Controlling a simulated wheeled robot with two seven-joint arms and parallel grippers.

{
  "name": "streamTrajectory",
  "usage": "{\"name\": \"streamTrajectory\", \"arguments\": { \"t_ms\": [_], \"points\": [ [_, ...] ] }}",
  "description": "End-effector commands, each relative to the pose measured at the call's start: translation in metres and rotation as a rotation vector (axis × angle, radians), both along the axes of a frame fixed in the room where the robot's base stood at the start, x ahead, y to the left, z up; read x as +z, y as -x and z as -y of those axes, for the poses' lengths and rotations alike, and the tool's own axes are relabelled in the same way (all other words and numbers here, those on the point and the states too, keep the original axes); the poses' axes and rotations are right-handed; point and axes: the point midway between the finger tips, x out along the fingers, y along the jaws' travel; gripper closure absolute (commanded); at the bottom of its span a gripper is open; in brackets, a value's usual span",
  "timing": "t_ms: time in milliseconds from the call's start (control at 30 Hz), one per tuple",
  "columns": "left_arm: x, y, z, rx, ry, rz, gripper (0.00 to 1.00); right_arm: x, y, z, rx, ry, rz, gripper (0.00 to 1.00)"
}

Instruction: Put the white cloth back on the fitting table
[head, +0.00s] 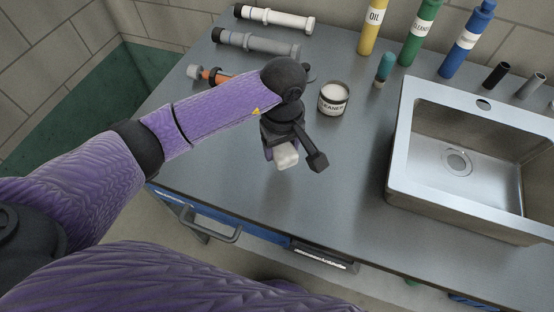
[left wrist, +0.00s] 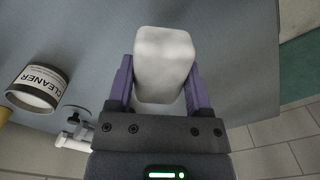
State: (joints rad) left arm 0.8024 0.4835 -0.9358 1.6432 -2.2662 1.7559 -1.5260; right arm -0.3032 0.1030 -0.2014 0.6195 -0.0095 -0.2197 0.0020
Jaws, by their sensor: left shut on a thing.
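The white cloth (head: 286,157) is a small pale block held in my left gripper (head: 283,150). In the left wrist view the cloth (left wrist: 163,66) sits between the two purple fingers, which touch it on both sides. The left gripper is shut on it, over the grey fitting table (head: 330,210). I cannot tell how far the cloth is above the table top. The table also shows behind the cloth in the left wrist view (left wrist: 240,60). My right gripper is not in view.
A cleaner tin (head: 333,99) stands just behind the left gripper. A metal sink (head: 400,150) is on the right. Pipe fittings (head: 258,43) lie at the back left, and yellow, green and blue bottles (head: 420,32) stand at the back. The front middle of the table is clear.

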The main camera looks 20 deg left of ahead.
Motion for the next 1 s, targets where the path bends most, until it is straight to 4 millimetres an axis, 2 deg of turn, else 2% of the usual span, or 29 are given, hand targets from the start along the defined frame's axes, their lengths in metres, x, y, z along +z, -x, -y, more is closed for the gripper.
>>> {"name": "streamTrajectory", "arguments": {
  "t_ms": [33,300,633,667,800,1000],
  "points": [
    [-0.010,0.001,0.000,0.000,0.001,-0.004,0.99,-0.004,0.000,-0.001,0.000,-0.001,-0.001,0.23],
    [-0.053,0.001,0.000,-0.002,0.001,-0.004,0.99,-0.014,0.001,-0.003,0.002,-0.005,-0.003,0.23],
    [-0.057,0.000,0.000,-0.005,0.000,0.001,0.99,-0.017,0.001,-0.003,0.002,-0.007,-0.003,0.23],
    [-0.056,0.000,0.000,-0.004,0.000,0.001,0.31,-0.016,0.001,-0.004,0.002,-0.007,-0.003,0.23],
    [-0.055,0.000,0.000,-0.005,0.000,0.001,0.01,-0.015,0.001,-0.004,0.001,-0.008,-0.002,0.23],
    [-0.055,0.000,0.000,-0.005,0.000,0.001,0.00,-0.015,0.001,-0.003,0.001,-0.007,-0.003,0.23]
  ]
}}
